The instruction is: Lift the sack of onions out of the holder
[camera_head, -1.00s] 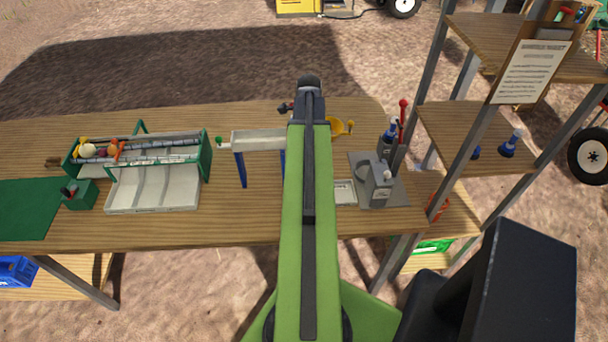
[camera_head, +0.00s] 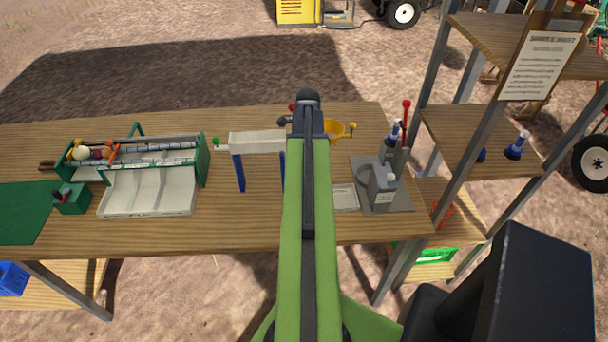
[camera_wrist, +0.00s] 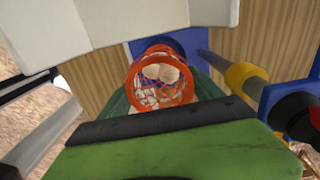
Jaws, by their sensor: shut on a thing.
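The sack of onions (camera_wrist: 160,78) shows in the wrist view as a red net with a round open mouth and pale onions inside. It is at the picture's middle, in front of a blue part of the holder (camera_wrist: 190,45). My gripper (camera_wrist: 150,115) shows as a green body with a dark edge just below the sack's mouth and is shut on the sack. The fingertips and the sack's lower part are hidden. In the head view my green arm covers the gripper and sack; a pale chute on blue legs (camera_head: 257,141) shows left of it.
The wooden table (camera_head: 235,225) carries a green-ended box with a pale tray (camera_head: 148,192) at left and a grey device with a red-knobbed lever (camera_head: 383,185) at right. A shelf rack (camera_head: 480,140) stands at the table's right end. A yellow funnel (camera_head: 336,128) is behind my arm.

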